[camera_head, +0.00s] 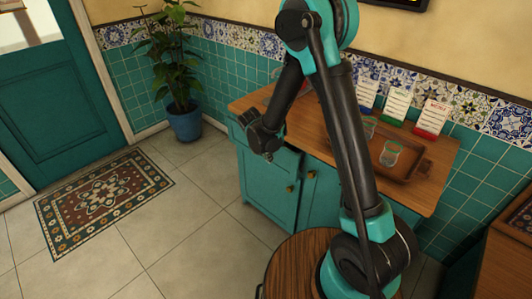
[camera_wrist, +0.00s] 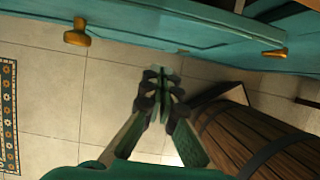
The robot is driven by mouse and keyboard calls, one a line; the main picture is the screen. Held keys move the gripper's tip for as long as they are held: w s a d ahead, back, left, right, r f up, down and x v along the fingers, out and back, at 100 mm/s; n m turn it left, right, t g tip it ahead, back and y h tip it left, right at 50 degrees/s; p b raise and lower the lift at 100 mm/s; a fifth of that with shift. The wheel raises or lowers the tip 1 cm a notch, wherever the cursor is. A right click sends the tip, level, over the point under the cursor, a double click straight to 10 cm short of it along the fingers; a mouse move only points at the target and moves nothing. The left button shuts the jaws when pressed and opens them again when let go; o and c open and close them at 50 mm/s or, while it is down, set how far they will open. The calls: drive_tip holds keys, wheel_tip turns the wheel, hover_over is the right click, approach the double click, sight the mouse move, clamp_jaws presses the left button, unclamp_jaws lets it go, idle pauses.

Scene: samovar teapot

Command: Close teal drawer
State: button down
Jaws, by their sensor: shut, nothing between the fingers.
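The teal cabinet (camera_head: 268,190) stands against the wall, with a wooden top. Its teal drawer (camera_head: 287,161) is at the upper left and appears to stick out; my gripper partly covers it, so how far is hard to tell. My gripper (camera_head: 264,146) is shut and empty, at the drawer's front in the head view. In the wrist view, the closed fingers (camera_wrist: 160,88) are over the floor, below the teal front. A brass knob (camera_wrist: 77,36) shows at upper left of that view and another knob (camera_wrist: 276,53) at right.
A round wooden barrel (camera_wrist: 250,140) stands near the cabinet. A wooden tray (camera_head: 408,172) with glasses and several menu cards are on the cabinet top. A potted plant (camera_head: 184,122) stands at left. Open tiled floor and a patterned rug (camera_head: 103,203) lie further left.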

sight(283, 147)
drive_tip(key=shift+w+d, duration=0.6)
drive_tip(key=shift+w, duration=0.2)
drive_tip(key=shift+w+d, duration=0.6)
drive_tip(key=shift+w, duration=0.15)
drive_tip(key=shift+w+d+r, duration=0.1)
drive_tip(key=shift+w+d, duration=0.7)
drive_tip(key=shift+w, duration=0.25)
drive_tip(key=shift+w+d, duration=0.8)
drive_tip(key=shift+w, duration=0.25)
